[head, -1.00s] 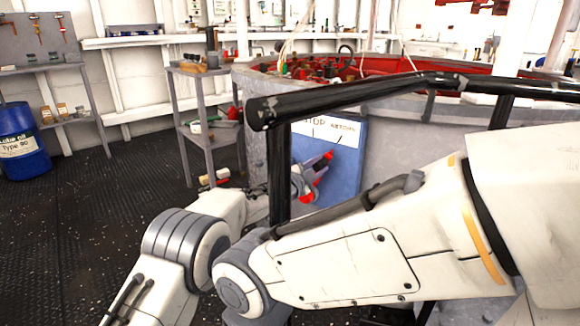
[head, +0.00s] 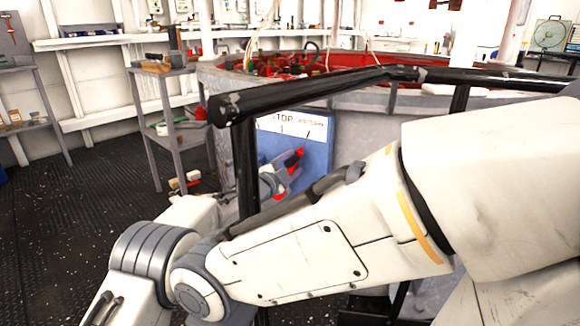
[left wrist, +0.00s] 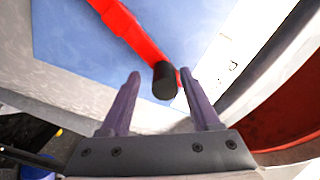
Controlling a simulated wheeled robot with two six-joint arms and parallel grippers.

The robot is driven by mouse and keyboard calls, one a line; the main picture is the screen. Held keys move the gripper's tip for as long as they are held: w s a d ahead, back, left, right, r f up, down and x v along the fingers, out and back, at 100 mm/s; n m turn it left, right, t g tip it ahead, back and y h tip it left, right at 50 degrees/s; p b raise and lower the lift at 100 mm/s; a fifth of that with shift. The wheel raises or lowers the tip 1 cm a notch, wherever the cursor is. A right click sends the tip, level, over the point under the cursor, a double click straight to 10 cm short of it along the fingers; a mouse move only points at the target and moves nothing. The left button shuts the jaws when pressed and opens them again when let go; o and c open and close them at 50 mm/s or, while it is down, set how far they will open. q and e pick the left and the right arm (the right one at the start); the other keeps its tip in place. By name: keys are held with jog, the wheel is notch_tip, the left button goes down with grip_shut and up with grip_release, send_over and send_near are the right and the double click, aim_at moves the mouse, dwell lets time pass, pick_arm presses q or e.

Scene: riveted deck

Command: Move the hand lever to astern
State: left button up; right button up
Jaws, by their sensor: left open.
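The hand lever is red with a black knob. In the left wrist view, the lever (left wrist: 125,28) runs from the upper left down to its knob (left wrist: 164,82). My left gripper (left wrist: 160,74) is open, with one finger on each side of the knob in that picture; I cannot tell whether either touches it. In the head view, my left gripper (head: 284,172) is in front of the blue lever panel (head: 318,152), with red lever parts beside it. The panel's white label strip shows "STOP" and "ASTERN", the latter to the right. My right gripper is out of view.
A black handrail (head: 330,92) crosses above my arm, and its post (head: 247,165) stands just left of my gripper. A grey shelf stand (head: 172,120) is farther left. The dark deck (head: 75,215) is open at left.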

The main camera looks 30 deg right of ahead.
pick_arm(q)
jog(key=shift+a, duration=0.15)
jog(key=p+v, duration=0.2)
jog(key=v, duration=0.8)
jog(key=shift+p, duration=0.3)
jog(key=shift+s+f, duration=0.1)
jog(key=shift+s, duration=0.05)
